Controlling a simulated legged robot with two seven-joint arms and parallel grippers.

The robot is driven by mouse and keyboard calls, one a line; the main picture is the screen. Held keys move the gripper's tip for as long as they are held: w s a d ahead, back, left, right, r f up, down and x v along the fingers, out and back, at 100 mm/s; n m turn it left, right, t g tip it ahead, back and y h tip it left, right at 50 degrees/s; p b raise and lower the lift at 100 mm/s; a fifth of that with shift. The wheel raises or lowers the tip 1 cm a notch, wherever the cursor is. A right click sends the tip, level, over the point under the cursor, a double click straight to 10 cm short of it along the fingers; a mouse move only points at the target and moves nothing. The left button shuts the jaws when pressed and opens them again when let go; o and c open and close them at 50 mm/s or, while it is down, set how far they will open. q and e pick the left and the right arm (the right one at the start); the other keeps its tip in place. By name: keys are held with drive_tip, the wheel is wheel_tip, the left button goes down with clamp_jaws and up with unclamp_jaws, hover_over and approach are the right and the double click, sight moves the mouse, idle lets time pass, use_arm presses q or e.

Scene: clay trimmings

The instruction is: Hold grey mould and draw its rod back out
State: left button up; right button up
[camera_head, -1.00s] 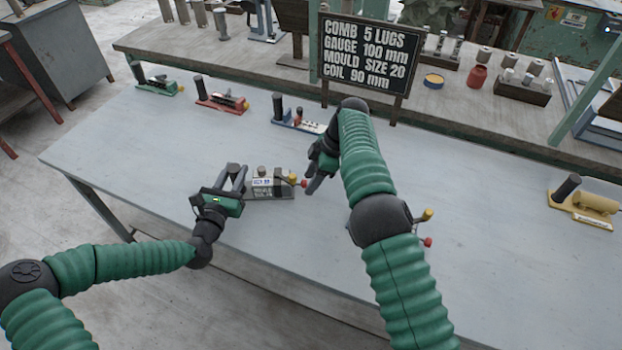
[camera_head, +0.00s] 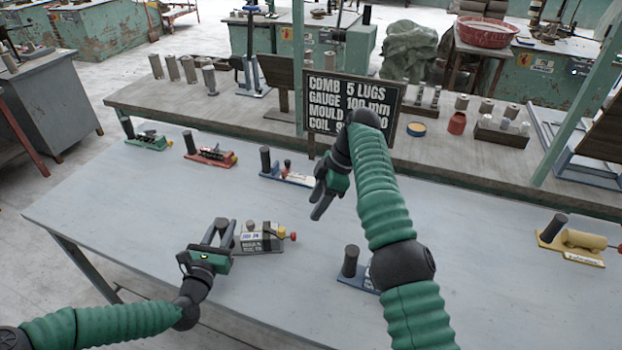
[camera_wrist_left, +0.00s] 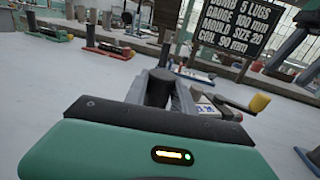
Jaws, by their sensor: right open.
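The grey mould (camera_head: 262,241) lies on the grey table, with a white label, a yellow knob (camera_head: 281,230) and a red knob (camera_head: 293,236) at its right end. How far its rod sits inside is hidden. My left gripper (camera_head: 219,232) is at the mould's left end. Its fingers stand on both sides of the black upright handle, which shows between them in the left wrist view (camera_wrist_left: 159,88), and look shut on it. My right gripper (camera_head: 323,204) is open and empty, above and to the right of the red knob, apart from it.
A green mould (camera_head: 148,141), a red one (camera_head: 212,156) and a blue one (camera_head: 288,177) stand along the table's back. Another blue one (camera_head: 355,278) is partly behind my right arm. A yellow one (camera_head: 572,246) is far right. A dark sign (camera_head: 320,97) stands behind.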

use_arm(q)
drive_tip(key=o, duration=0.5)
drive_tip(key=shift+c, duration=0.2)
